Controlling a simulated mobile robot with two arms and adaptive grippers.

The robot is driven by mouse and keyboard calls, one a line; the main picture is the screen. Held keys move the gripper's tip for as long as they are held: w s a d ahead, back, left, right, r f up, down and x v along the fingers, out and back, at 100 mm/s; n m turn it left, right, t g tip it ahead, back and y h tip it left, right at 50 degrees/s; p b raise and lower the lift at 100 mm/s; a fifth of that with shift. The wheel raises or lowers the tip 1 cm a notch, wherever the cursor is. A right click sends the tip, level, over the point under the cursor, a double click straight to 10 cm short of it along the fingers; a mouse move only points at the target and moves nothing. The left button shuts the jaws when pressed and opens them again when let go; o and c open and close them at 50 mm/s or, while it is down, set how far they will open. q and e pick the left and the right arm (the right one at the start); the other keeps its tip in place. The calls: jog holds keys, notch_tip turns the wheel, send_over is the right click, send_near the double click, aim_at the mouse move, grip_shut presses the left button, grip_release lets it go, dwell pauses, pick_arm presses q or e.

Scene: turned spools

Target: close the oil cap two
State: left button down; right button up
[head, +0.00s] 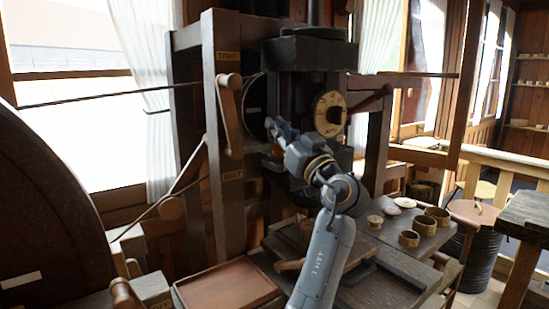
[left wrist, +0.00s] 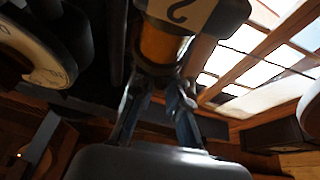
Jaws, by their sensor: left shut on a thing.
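My left gripper (head: 276,128) is up against the dark machine, to the left of its pale round dial (head: 329,113) in the head view. In the left wrist view the gripper's two fingers (left wrist: 158,72) are closed around a short copper-coloured cylinder, which I take to be oil cap two (left wrist: 160,44). A pale plate (left wrist: 184,12) with a dark mark like a 2 sits right at its far end. The cap is hidden in the head view. How far the cap is turned cannot be told. My right gripper is not in view.
A wooden crank handle (head: 229,105) hangs on the machine's left post, and another lever (head: 372,99) juts out right of the dial. Below, a bench holds several small round pots (head: 409,238) and an empty wooden tray (head: 226,287). A large dark wheel (head: 45,215) fills the left.

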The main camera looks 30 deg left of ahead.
pick_arm(q)
jog(key=g, duration=0.1)
jog(key=n+g+b, duration=0.1)
jog(key=g+y, duration=0.1)
jog(key=shift+w+d+f+n, duration=0.1)
jog(key=shift+w+d+n, duration=0.1)
jog(key=shift+w+n, duration=0.1)
jog(key=shift+w+d+n+g+y+b, duration=0.1)
jog(key=shift+n+g+y+b, duration=0.3)
jog(key=shift+g, duration=0.55)
jog(key=shift+w+d+n+g+y+b, duration=0.1)
jog(key=shift+n+g+b, duration=0.15)
jog(key=shift+n+g, duration=0.55)
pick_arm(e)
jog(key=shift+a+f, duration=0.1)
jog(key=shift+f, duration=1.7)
pick_arm(q)
jog(key=shift+r+g, duration=0.2)
jog(key=shift+g, duration=0.15)
jog(key=shift+a, duration=0.1)
jog(key=c, duration=1.3)
grip_release()
jog(key=shift+f, duration=0.1)
jog(key=v, duration=1.2)
jog(key=shift+w, duration=0.15)
